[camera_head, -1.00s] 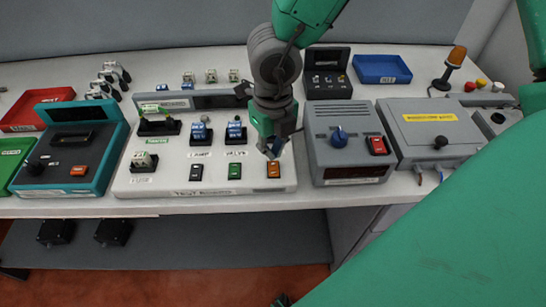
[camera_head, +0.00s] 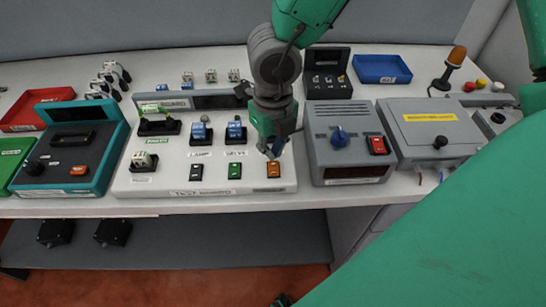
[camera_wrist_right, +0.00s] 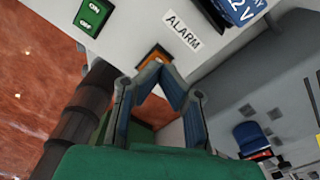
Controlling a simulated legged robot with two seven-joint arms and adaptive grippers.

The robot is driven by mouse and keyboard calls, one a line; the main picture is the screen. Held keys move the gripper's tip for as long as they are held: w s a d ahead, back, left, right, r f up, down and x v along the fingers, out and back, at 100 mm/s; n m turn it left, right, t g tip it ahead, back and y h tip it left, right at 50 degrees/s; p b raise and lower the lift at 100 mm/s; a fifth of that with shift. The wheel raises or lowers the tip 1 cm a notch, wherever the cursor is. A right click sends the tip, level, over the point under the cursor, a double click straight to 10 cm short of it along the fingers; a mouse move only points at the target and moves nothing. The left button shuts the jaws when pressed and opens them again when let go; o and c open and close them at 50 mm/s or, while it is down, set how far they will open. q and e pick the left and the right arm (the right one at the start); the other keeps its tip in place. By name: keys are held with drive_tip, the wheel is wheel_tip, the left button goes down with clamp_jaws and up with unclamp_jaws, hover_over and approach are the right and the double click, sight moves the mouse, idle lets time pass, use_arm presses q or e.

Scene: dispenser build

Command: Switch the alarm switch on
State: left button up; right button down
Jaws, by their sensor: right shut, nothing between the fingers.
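The alarm switch is an orange rocker (camera_head: 274,170) at the right end of the front row on the white test panel (camera_head: 150,187). In the right wrist view its orange face (camera_wrist_right: 157,55) shows beside the "ALARM" label (camera_wrist_right: 183,30), partly hidden by my fingers. My right gripper (camera_head: 272,153) is shut and empty, pointing down just behind the switch. In the wrist view its fingertips (camera_wrist_right: 160,72) meet close to the switch's edge; I cannot tell whether they touch it. My left gripper is not in view.
A black switch (camera_head: 196,172) and a green switch (camera_head: 235,171) sit left of the orange one. A grey box with a blue knob (camera_head: 339,137) and a red switch (camera_head: 377,145) stands close on the right. An orange beacon (camera_head: 456,57) stands at the back right.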

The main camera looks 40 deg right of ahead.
sight(274, 164)
drive_tip(key=shift+f+b, duration=0.95)
drive_tip(key=shift+f, duration=0.45)
idle(0.4)
wheel_tip(274, 164, up, 7)
drive_tip(key=p, duration=0.7)
drive_tip(key=shift+r+p, duration=0.1)
drive_tip(key=shift+p, duration=0.25)
drive_tip(key=shift+s, duration=0.1)
idle(0.3)
